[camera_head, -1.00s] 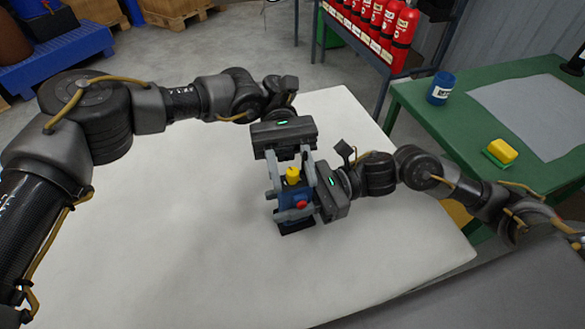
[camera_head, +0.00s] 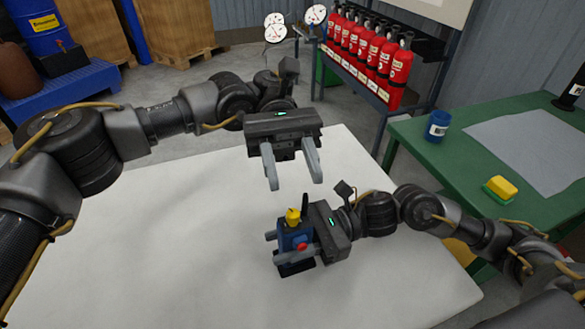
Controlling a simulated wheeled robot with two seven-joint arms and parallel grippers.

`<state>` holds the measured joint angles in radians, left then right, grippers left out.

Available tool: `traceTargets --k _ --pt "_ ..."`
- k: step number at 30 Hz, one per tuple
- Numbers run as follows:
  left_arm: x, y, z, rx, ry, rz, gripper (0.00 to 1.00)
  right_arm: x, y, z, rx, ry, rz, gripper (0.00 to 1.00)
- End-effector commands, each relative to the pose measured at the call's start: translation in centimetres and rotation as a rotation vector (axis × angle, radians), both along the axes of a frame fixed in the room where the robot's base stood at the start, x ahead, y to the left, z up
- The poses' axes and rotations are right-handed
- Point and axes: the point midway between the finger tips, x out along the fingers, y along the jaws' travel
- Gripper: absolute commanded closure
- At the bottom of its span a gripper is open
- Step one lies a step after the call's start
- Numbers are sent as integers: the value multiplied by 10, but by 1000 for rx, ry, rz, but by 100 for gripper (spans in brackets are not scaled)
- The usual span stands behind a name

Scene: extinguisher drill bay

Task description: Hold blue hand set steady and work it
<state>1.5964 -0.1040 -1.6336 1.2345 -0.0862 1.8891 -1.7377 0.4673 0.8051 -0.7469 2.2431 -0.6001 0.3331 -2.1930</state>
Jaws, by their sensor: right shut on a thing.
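The blue hand set (camera_head: 291,240) stands upright on the white table (camera_head: 150,240), with a yellow knob on top, a red button on its front and a short black antenna. My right gripper (camera_head: 289,246) is shut on it from the right, with one finger on each side of the body. My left gripper (camera_head: 294,186) hangs above and behind the hand set, fingers pointing down and spread apart, with nothing between them. It is clear of the hand set. The lower part of the hand set is partly hidden by the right gripper's near finger.
A green table (camera_head: 420,145) at the right holds a blue cup (camera_head: 438,125), a yellow sponge (camera_head: 501,187) and a grey mat (camera_head: 530,135). Red extinguishers (camera_head: 375,52) stand on a rack at the back. The white table's left side is clear.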

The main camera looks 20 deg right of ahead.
Motion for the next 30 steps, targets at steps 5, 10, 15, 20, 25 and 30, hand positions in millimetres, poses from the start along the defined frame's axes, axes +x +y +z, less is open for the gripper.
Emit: traceTargets --k 5,10,15,20,25,30 --pt "4 4 -4 -2 6 37 62 -1 0 -1 -2 2 1 100" --pt "24 22 -24 -10 32 253 62 -1 0 -1 -2 2 1 100" --pt "51 48 -57 -4 46 556 62 -1 0 -1 -2 2 1 100" --pt "69 72 -86 16 35 779 62 0 0 -1 -2 2 1 100" --pt "79 87 -104 36 19 905 62 0 0 -1 -2 2 1 100" --pt "80 89 -108 39 15 932 62 0 0 -1 -1 2 1 100"
